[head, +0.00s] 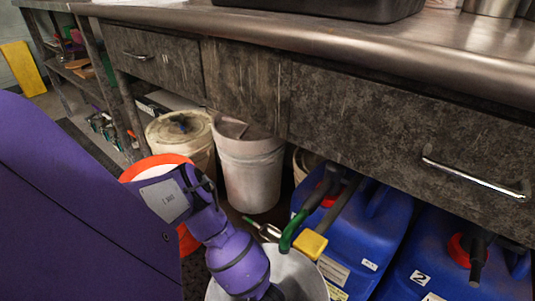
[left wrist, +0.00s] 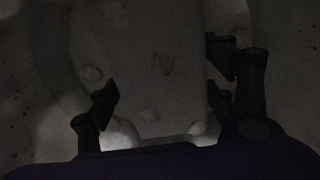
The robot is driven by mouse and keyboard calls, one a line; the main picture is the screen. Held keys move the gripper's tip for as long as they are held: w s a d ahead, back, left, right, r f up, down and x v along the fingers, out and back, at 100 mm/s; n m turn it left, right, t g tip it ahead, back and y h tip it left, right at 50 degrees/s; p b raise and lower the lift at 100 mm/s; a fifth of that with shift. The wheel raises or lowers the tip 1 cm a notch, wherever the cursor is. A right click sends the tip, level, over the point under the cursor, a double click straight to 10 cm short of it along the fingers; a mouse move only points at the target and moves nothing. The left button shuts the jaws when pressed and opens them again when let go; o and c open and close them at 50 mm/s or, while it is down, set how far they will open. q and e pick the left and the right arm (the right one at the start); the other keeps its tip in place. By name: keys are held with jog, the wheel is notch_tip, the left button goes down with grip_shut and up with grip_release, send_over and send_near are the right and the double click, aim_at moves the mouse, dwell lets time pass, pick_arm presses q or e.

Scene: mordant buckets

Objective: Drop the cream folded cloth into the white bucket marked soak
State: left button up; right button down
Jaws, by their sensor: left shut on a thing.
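My left arm comes in from the left, and its wrist reaches down over a round pale bucket (head: 298,276) at the bottom edge of the head view. The gripper itself is hidden there. In the dark left wrist view my left gripper (left wrist: 165,80) has a finger on each side of a pale folded cloth (left wrist: 150,68) and is shut on it. Dim curved pale surfaces surround the cloth, apparently the bucket's inside. I cannot read any soak mark on a bucket. My right gripper is not in view.
A tall whitish bucket (head: 250,172) and a cream lidded bucket (head: 196,146) stand under the counter (head: 390,110). An orange-rimmed bucket (head: 135,170) is partly behind my arm. Blue jerrycans (head: 385,225) stand at right. A metal handle (head: 470,178) juts from the counter front.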

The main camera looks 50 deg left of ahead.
pick_arm(q)
jog(key=shift+f, duration=0.5)
jog(key=o, duration=1.2)
jog(key=shift+c, duration=0.2)
jog(key=shift+w+r, duration=0.1)
jog(key=shift+r, duration=0.25)
notch_tip(320, 180, up, 12)
jog(key=p, duration=0.6)
jog(key=shift+r, duration=0.25)
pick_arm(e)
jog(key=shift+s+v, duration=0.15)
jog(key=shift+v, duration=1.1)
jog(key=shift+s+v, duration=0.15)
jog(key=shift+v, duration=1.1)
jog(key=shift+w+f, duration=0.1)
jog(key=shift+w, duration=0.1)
